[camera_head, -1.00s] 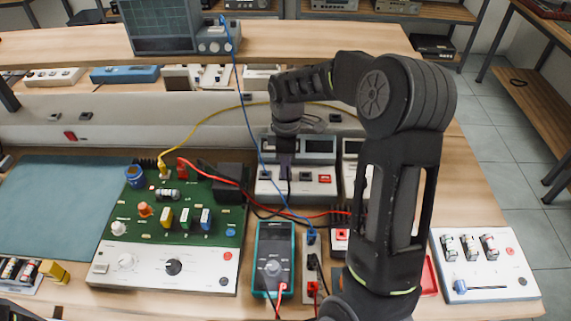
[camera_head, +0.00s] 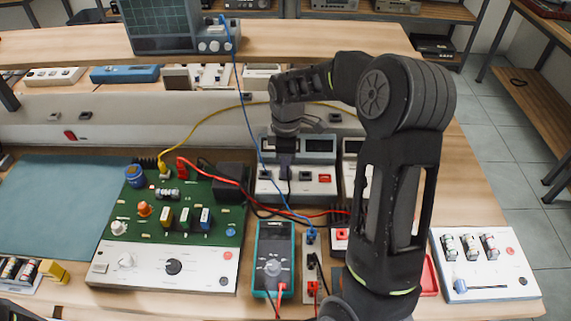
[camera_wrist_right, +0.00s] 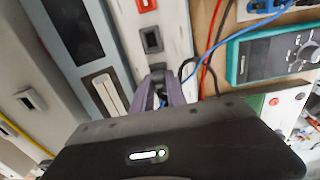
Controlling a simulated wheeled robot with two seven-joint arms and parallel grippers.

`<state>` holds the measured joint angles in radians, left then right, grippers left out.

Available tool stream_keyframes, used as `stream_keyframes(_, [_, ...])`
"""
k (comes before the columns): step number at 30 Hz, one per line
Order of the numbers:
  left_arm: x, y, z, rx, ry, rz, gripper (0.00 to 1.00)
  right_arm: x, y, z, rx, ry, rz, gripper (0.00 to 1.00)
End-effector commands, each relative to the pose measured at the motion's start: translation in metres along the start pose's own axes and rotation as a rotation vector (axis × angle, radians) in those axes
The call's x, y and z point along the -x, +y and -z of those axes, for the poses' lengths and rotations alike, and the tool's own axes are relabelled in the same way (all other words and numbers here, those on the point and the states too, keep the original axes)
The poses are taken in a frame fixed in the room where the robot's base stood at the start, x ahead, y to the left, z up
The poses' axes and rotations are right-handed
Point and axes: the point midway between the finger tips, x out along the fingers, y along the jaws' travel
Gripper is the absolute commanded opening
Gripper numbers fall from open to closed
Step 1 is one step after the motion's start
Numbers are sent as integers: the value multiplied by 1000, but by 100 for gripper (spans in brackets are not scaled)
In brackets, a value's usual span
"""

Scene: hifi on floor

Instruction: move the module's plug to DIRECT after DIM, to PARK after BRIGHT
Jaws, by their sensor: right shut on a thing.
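My right gripper (camera_head: 285,167) reaches down over the front of a white module (camera_head: 266,187) with a dark display, behind the blue-green meter. Its jaws are shut on a small dark plug, mostly hidden between the fingers. In the right wrist view the fingers (camera_wrist_right: 165,92) point at the module's white panel (camera_wrist_right: 172,25). A black socket (camera_wrist_right: 152,40) and a red socket (camera_wrist_right: 147,4) lie beyond the fingertips. In the head view the black socket (camera_head: 305,176) and red socket (camera_head: 325,178) are right of the gripper. I cannot read socket labels or a DIM or BRIGHT sign. My left gripper is not visible.
A green circuit board (camera_head: 150,228) with knobs and components stands at left. The meter (camera_head: 273,240) stands in front of the module. Red, blue, yellow and black leads cross nearby. A white box (camera_head: 480,275) is at right; a blue-grey mat (camera_head: 60,200) lies clear at left.

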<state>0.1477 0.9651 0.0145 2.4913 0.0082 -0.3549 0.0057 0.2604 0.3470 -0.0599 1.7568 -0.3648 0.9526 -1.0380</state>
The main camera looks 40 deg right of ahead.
Motion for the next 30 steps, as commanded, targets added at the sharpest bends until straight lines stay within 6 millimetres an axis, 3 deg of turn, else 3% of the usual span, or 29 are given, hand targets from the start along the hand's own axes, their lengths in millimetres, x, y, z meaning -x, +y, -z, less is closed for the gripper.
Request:
stream_keyframes(6, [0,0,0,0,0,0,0,0,0,0,0,0,0,0])
stream_keyframes(7, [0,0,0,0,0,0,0,0,0,0,0,0,0,18])
stream_keyframes(16, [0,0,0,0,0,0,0,0,0,0,0,0,0,43])
stream_keyframes(26, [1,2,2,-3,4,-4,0,0,0,0,0,0,0,43])
stream_keyframes(30, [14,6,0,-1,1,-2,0,18,0,0,0,1,-1,43])
